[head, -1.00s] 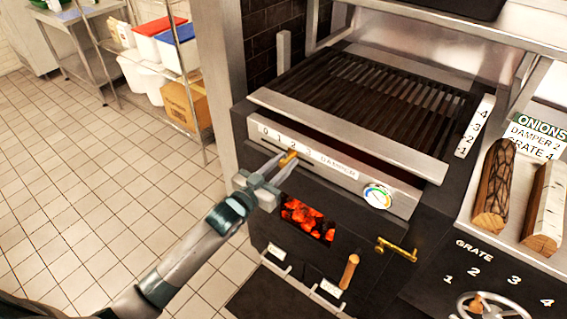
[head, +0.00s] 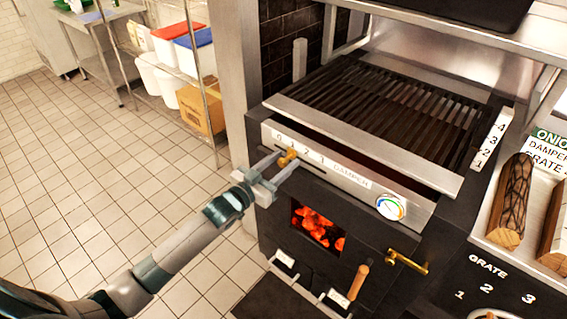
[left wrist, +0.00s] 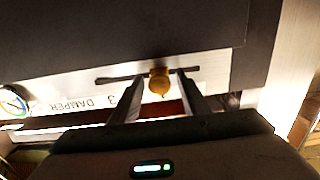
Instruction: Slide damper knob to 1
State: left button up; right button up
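The brass damper knob (head: 288,157) stands in a slot under the numbers of the damper plate (head: 375,188) on the grill's front. It sits about under the 1. My left gripper (head: 286,161) is at the slot with one finger on each side of the knob. In the left wrist view the knob (left wrist: 160,82) shows between the two spread fingers (left wrist: 159,84), with narrow gaps beside it; I cannot tell whether a finger touches it. The slot runs on to both sides. My right gripper is not in view.
A round gauge (head: 390,207) sits at the plate's right end. Below are a glowing coal window (head: 318,228), a brass latch (head: 407,262) and a wooden handle (head: 357,282). Logs (head: 512,200) and a partly cut-off order card (head: 549,155) are at right. Open tiled floor (head: 100,190) lies left.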

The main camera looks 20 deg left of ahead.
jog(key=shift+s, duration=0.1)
pick_arm(q)
jog(key=shift+v, duration=0.85)
jog(key=b+v, duration=0.2)
jog(key=v, duration=1.3)
jog(key=shift+s+b, duration=0.35)
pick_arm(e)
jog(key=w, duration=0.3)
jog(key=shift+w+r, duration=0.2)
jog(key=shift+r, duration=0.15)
pick_arm(q)
jog(key=shift+a, duration=0.15)
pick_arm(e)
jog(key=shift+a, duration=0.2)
